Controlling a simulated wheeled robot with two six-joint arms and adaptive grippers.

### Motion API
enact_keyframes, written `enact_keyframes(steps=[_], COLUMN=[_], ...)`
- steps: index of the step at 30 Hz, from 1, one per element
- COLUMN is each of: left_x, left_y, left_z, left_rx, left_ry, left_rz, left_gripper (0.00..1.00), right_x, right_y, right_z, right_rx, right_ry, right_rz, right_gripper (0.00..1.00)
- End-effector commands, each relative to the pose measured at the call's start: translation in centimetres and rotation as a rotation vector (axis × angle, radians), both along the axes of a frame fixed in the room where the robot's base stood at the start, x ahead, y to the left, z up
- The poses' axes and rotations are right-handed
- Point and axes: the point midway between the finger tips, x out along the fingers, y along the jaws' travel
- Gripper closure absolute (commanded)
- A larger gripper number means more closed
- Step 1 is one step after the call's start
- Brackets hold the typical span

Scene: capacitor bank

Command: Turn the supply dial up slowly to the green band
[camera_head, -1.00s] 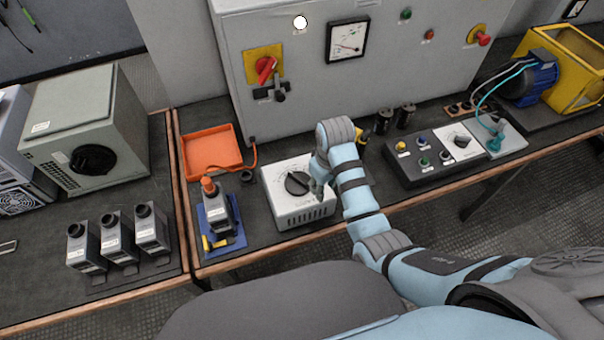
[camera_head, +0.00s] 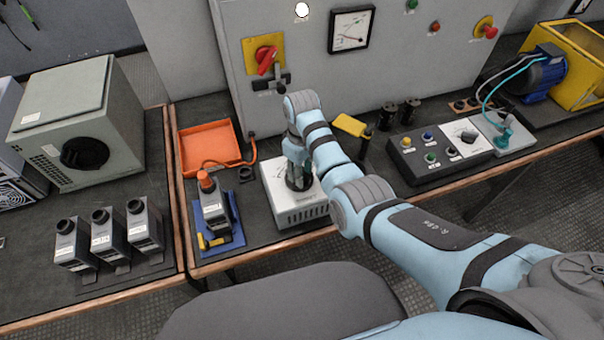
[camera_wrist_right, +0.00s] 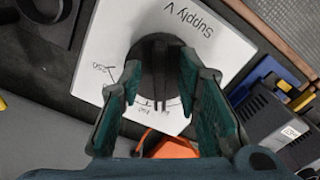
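The supply unit (camera_head: 303,214) is a light grey box on the bench. Its black round dial (camera_wrist_right: 156,54) has a raised central bar and faces the right wrist camera, beside the printed words "Supply V". My right gripper (camera_head: 296,174) is over the dial, pointing down. In the wrist view its two teal-padded fingers (camera_wrist_right: 160,66) stand apart on either side of the dial's bar, with gaps visible; contact with the dial's rim cannot be told. Part of the dial scale is hidden by the fingers, and I cannot make out a green band. My left gripper is not in view.
A cabinet meter (camera_head: 351,30) stands behind; its reading is too small to tell. An orange tray (camera_head: 209,146) and a blue stand (camera_head: 234,236) with a capacitor are left of the supply. A button box (camera_head: 436,155) and black posts are to the right.

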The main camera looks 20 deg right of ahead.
Motion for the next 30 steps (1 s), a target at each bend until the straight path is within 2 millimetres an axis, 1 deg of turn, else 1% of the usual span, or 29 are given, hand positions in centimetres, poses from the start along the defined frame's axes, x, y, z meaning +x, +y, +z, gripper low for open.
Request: enact_keyframes(steps=[2,8,14,23,30], left_x=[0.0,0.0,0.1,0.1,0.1], left_y=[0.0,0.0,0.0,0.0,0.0], left_z=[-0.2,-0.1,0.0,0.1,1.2], left_rx=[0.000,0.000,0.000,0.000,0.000], left_ry=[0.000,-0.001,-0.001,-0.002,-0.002], left_rz=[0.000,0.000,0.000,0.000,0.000], left_gripper=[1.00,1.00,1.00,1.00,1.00], right_x=[0.0,0.0,0.0,0.0,0.0], right_y=[0.0,0.0,0.0,0.0,0.1], right_z=[-0.4,-0.4,-0.4,-0.3,-0.1], right_rx=[0.000,0.000,0.000,0.000,0.000], right_ry=[0.001,0.000,0.000,0.000,0.000], right_rz=[0.000,-0.001,-0.001,-0.011,-0.094], right_gripper=[0.69,0.69,1.00,1.00,1.00])
